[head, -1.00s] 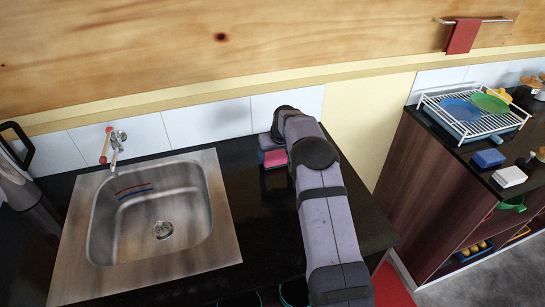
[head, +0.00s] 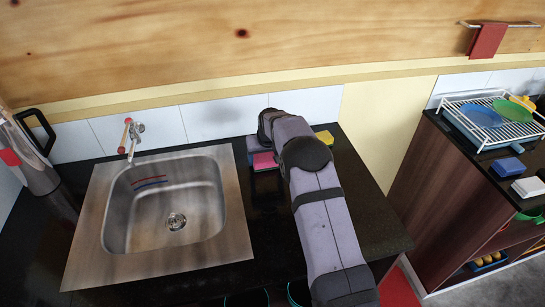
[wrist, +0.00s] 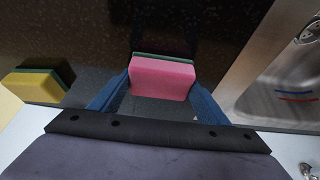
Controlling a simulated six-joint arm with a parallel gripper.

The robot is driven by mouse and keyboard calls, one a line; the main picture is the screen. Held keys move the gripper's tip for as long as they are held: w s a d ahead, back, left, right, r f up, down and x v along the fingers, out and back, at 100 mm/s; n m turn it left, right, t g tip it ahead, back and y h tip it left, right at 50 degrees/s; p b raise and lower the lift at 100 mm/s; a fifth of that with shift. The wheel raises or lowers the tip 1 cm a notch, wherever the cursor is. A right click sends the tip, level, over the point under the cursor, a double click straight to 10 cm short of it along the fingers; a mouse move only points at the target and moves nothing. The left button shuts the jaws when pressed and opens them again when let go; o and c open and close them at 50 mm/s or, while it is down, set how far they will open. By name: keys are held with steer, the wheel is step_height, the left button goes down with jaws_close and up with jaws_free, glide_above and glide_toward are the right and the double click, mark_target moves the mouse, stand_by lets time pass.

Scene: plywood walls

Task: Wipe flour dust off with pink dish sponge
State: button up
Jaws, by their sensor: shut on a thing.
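The pink dish sponge (wrist: 162,78), with a dark green layer along its far side, sits between the two blue fingers of my gripper (wrist: 163,88). The gripper is shut on it. My arm hides most of the gripper there. I cannot tell whether the sponge touches the counter. I cannot tell any flour dust from the pale specks of the black countertop (wrist: 75,25).
A yellow and green sponge (wrist: 38,82) lies on the counter; in the head view it (head: 325,137) is right of my arm. The steel sink (head: 232,220) with its tap (head: 130,140) is on the left. A dish rack (head: 495,118) stands on the right-hand cabinet.

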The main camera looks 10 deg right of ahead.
steer(key=shift+a+f, duration=0.1)
steer(key=shift+a, duration=0.45)
steer(key=shift+d+r+p, duration=0.15)
steer(key=shift+r+p, duration=2.15)
steer(key=shift+r, duration=1.8)
